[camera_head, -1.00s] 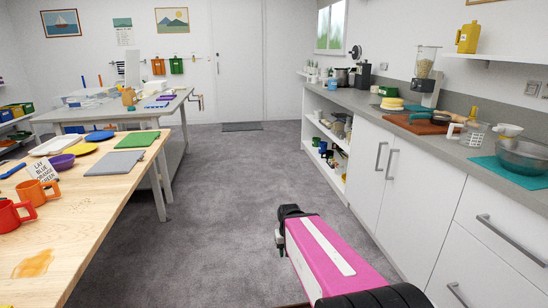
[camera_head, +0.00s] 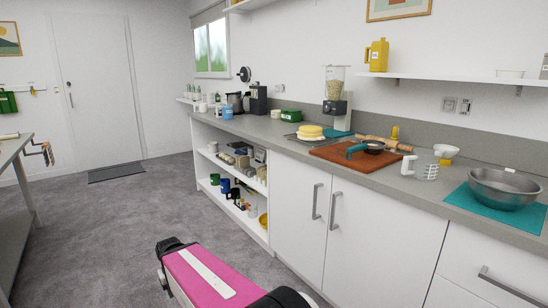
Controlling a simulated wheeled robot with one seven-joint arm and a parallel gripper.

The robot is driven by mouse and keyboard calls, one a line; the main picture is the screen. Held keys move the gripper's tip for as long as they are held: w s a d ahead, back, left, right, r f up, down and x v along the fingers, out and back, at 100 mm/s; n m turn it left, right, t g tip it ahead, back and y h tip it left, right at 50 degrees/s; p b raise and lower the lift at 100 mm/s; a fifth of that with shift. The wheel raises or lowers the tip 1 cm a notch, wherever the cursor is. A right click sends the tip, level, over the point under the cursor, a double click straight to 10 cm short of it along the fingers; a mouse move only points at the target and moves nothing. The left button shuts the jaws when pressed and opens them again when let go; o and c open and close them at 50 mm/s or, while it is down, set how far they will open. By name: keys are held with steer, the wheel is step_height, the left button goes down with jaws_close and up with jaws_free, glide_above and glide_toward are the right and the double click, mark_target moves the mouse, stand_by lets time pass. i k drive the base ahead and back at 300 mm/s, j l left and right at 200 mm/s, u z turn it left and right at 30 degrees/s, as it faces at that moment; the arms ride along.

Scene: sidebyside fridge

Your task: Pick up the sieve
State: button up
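A small round dark-bowled utensil with a teal handle (camera_head: 372,147) lies on the reddish-brown board on the counter at the right. It may be the sieve, but it is too small to tell its mesh. A pale bowl-like thing with yellow (camera_head: 445,153) stands behind the white-handled jug, partly hidden, and its kind is unclear. My pink arm link with dark ends reaches up from the bottom edge, low in front of the cabinets and apart from the counter things. I cannot make out my gripper's fingers.
The board (camera_head: 332,155) also bears a rolling pin (camera_head: 385,141). Beside it stand a clear jug (camera_head: 424,166) and a metal bowl (camera_head: 505,186) on a teal mat (camera_head: 466,203). White cabinets (camera_head: 372,236) front the counter; grey floor (camera_head: 120,220) is free at left.

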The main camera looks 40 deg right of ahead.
mark_target(365, 149)
steer(key=i+z, duration=0.15)
steer(key=i, duration=0.25)
steer(key=i+j+z, duration=0.15)
steer(key=i, duration=0.3)
steer(key=i+j+z, duration=0.1)
steer(key=i, duration=0.3)
steer(key=l+z, duration=0.15)
steer(key=z, duration=1.8)
steer(key=i+z, duration=0.15)
steer(key=z, duration=0.2)
steer(key=i+z, duration=0.2)
steer(key=z, duration=0.15)
